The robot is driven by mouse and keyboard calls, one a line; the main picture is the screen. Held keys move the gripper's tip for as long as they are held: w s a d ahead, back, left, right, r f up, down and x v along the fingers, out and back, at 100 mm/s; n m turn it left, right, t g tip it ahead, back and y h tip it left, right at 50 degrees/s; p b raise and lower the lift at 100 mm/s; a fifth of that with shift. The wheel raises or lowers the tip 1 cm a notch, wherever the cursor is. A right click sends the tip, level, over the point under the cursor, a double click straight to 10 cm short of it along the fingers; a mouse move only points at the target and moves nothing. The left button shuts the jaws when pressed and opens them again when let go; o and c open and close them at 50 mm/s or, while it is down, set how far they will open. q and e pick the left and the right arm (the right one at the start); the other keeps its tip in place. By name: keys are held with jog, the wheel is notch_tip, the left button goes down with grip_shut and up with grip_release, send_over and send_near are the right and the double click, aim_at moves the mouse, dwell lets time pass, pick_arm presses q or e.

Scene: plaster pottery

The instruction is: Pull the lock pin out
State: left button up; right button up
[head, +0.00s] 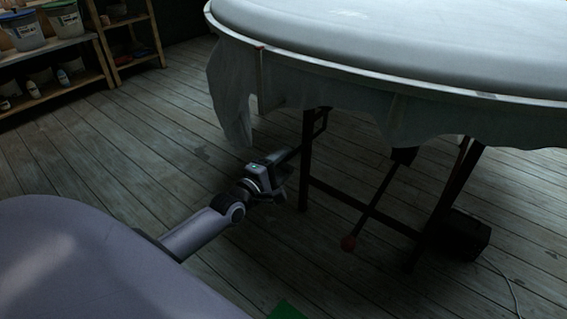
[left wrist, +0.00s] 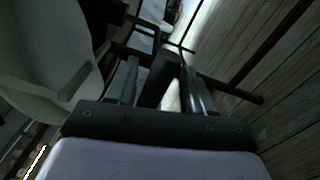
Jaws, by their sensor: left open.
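My left gripper (head: 283,170) is open beside the left leg of the dark metal stand under the big round table. Its two fingers (left wrist: 163,78) also show in the left wrist view, apart, with a dark bar-like part between or just beyond them. I cannot tell whether they touch it. A dark rectangular loop (head: 320,122) sticks out at the top of that leg. It may be the lock pin's handle, but the dim light leaves this unclear. A dark lever with a red knob (head: 349,243) hangs slanted to the right. My right gripper is not in view.
The round table (head: 380,83) with a draped, ragged pale cloth (head: 232,95) overhangs the stand. A dark box (head: 461,234) with a cable sits on the floor at right. Shelves with buckets (head: 24,30) stand at the far left. The plank floor (head: 140,150) between is clear.

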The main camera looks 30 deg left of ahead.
pick_arm(q)
jog(key=s+p, duration=0.1)
jog(key=s, duration=0.6)
jog(key=shift+a+p, duration=0.3)
jog(key=shift+p, duration=0.1)
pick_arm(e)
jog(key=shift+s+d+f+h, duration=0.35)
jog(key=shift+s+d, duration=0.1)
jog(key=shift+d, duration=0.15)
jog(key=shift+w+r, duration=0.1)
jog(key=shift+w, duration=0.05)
